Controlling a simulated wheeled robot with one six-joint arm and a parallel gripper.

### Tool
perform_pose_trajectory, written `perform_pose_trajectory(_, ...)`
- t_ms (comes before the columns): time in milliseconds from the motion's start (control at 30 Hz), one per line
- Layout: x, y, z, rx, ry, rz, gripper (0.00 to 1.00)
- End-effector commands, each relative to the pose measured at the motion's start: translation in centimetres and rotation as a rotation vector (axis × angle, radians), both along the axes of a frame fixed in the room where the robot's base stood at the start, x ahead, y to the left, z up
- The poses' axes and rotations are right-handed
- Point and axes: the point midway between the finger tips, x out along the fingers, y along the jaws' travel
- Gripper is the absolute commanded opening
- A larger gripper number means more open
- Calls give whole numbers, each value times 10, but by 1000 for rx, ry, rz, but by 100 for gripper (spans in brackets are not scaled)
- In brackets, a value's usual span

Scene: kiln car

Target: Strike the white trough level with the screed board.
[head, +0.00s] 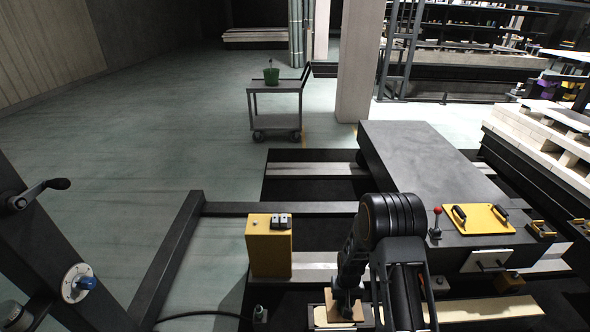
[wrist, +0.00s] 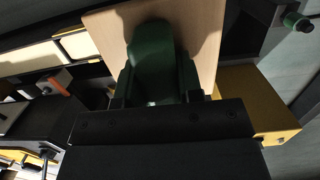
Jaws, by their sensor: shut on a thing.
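My gripper (wrist: 160,92) is shut on a dark green grip (wrist: 152,52) in the wrist view. The grip sits against a flat tan wooden board (wrist: 205,25), which I take for the screed board. In the head view the board (head: 346,307) shows small and low in the middle, below my gripper (head: 347,288), partly behind my arm. A pale strip in a dark frame (wrist: 50,54) lies left of the board in the wrist view. It may be the white trough, but I cannot tell. Its fill and any contact with the board's edge are hidden.
A yellow box (head: 270,247) stands left of my gripper. A large dark block (head: 415,160) with a yellow handled plate (head: 477,219) lies to the right. A dark frame bar (head: 280,208) crosses behind the box. A cart (head: 274,105) stands farther back on open floor.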

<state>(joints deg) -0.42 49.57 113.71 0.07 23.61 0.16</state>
Motion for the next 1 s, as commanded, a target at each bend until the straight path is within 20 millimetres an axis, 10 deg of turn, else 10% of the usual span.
perform_pose_trajectory(33,3,0,-32,0,-3,0,12)
perform_pose_trajectory(400,12,-1,-113,0,-3,-3,12)
perform_pose_trajectory(1000,15,-2,-156,0,0,-4,12)
